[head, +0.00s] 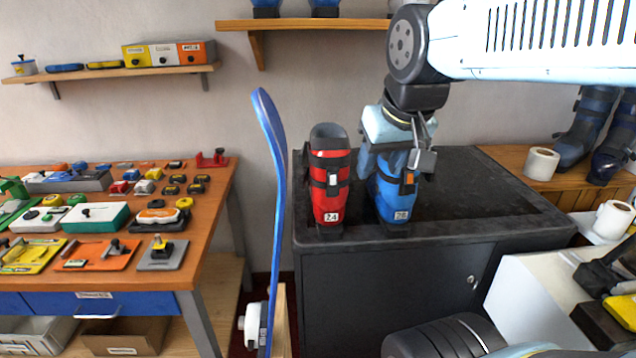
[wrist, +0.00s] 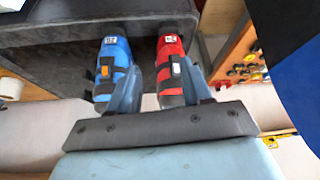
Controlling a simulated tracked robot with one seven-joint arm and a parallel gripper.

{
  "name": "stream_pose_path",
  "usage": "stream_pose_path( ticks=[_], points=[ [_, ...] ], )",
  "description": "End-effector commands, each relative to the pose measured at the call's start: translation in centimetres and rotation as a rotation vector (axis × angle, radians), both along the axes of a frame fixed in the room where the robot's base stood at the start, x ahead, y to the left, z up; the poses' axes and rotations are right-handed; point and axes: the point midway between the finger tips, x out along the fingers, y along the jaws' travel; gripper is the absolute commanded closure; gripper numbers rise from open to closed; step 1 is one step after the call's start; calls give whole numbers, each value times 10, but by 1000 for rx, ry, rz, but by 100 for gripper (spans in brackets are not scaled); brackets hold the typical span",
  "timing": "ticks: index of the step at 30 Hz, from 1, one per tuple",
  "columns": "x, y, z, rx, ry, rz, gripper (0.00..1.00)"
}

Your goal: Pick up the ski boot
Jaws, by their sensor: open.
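A red ski boot (head: 330,180) with a "24" label stands upright on the dark cabinet (head: 470,190). A blue ski boot (head: 396,192) with a numbered label stands upright just right of it. My gripper (head: 396,163) is open at the blue boot's upper part in the head view and hides its top. In the wrist view, which is upside down, the blue boot (wrist: 113,68) and red boot (wrist: 170,62) stand beyond my open gripper (wrist: 160,88). One finger overlaps the blue boot's edge; the other is beside the red boot. I cannot tell whether either touches.
A tall blue ski (head: 270,190) stands upright left of the cabinet. An orange workbench (head: 215,190) with many tools is at left. More dark boots (head: 590,130) and white tape rolls (head: 541,163) are at right. The cabinet top right of the blue boot is clear.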

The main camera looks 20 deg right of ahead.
Motion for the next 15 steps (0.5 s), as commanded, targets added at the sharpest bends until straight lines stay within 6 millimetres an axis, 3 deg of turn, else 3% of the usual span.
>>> stream_pose_path(
  ticks=[9, 15],
  points=[
    [73, -6, 48, -6, 127, -55, 51],
    [123, -10, 69, -3, 210, -86, 51]
  ],
)
